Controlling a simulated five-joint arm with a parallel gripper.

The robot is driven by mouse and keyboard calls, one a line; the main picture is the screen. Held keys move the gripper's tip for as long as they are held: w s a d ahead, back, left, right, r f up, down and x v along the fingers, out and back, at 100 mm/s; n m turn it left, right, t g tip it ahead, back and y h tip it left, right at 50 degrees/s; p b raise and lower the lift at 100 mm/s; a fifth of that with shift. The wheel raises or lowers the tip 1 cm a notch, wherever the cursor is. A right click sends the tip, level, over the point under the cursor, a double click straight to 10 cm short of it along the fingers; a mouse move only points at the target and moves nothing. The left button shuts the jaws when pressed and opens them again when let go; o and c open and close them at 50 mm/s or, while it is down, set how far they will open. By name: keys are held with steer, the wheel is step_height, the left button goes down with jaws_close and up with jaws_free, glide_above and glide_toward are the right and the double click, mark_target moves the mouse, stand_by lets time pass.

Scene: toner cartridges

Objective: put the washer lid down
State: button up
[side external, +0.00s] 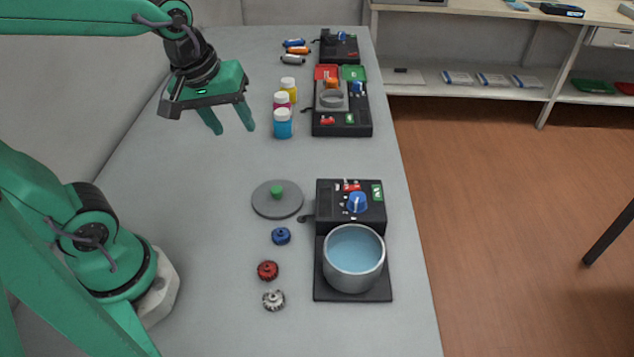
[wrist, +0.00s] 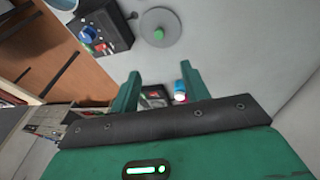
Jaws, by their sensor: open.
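The washer lid, a flat grey disc (side external: 262,209) with a green knob, lies on the grey table left of the washer. It also shows at the top of the wrist view (wrist: 175,20). The washer, a round grey pot (side external: 352,281) of light blue liquid, is uncovered on a black base with a control box (side external: 328,205). My gripper (side external: 234,129) is open and empty, raised over the table farther back than the lid and left of the bottles. In the wrist view its fingers (wrist: 160,72) are spread with nothing held between them.
Blue (side external: 282,126), magenta and yellow bottles stand right of my gripper. The table's left middle is clear.

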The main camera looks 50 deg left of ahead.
steer(key=s+m, duration=0.1)
steer(key=m, duration=0.1)
steer(key=s+r+m+t, duration=0.1)
steer(key=s+m, duration=0.1)
steer(key=m, duration=0.1)
steer(key=s+m+t, duration=0.1)
steer(key=m, duration=0.2)
steer(key=shift+s+r, duration=0.4)
